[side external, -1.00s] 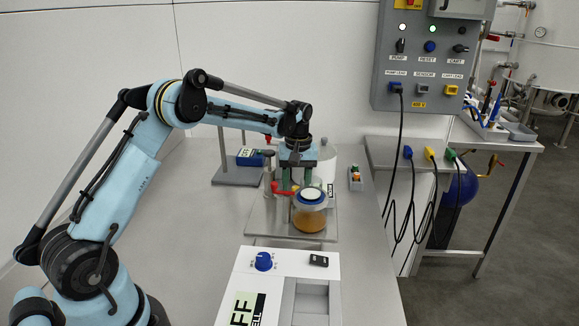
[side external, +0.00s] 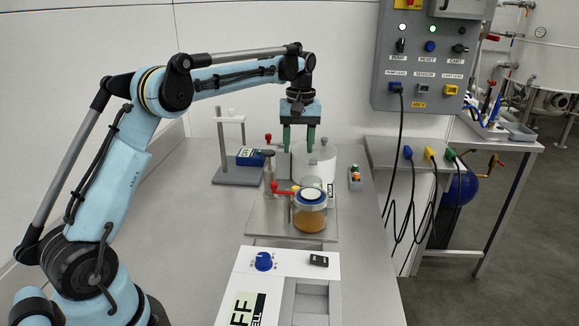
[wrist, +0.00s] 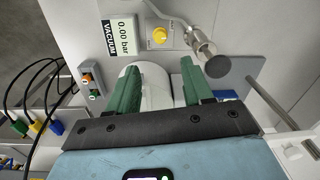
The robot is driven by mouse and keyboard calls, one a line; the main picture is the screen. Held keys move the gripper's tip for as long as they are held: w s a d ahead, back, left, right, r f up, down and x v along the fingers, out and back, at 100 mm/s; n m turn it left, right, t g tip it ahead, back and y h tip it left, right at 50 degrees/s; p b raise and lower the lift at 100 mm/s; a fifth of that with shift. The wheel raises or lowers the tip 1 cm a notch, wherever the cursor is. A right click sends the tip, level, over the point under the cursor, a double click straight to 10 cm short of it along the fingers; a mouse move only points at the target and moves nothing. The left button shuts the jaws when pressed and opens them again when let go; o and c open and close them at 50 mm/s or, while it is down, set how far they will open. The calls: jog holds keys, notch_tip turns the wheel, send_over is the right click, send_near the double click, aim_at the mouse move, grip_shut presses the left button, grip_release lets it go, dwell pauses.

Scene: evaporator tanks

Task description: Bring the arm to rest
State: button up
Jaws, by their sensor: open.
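My gripper (side external: 300,146) is at the end of my light-blue arm, pointing down above the bench. Its two green fingers are apart with nothing held between them. In the side view it hangs above and behind the glass jar (side external: 309,217), which holds amber liquid and stands on a metal plate (side external: 262,222). A white cylinder (side external: 322,164) stands behind the fingers in the side view. In the wrist view the green fingers (wrist: 158,85) are spread, with the white cylinder (wrist: 157,77) seen beyond them.
A red-handled valve (side external: 281,188) is beside the jar. A stand (side external: 224,160) with a blue meter (side external: 250,157) is at the left. A white device with a blue knob (side external: 264,261) is in front. A grey control panel (side external: 432,55) with hanging cables is at the right.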

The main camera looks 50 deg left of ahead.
jog(key=s+d+r+m+t, duration=0.2)
jog(key=s+d+r+m, duration=0.1)
jog(key=s+d+r, duration=0.15)
jog(key=s+d+f+m+t, duration=0.2)
jog(key=s+d+m, duration=0.2)
jog(key=s, duration=0.4)
jog(key=s+d+f+m+t, duration=0.3)
jog(key=s+d, duration=0.3)
jog(key=s, duration=0.2)
jog(key=shift+s+f+m+t, duration=0.3)
jog(key=shift+f+m, duration=0.05)
jog(key=shift+m, duration=0.15)
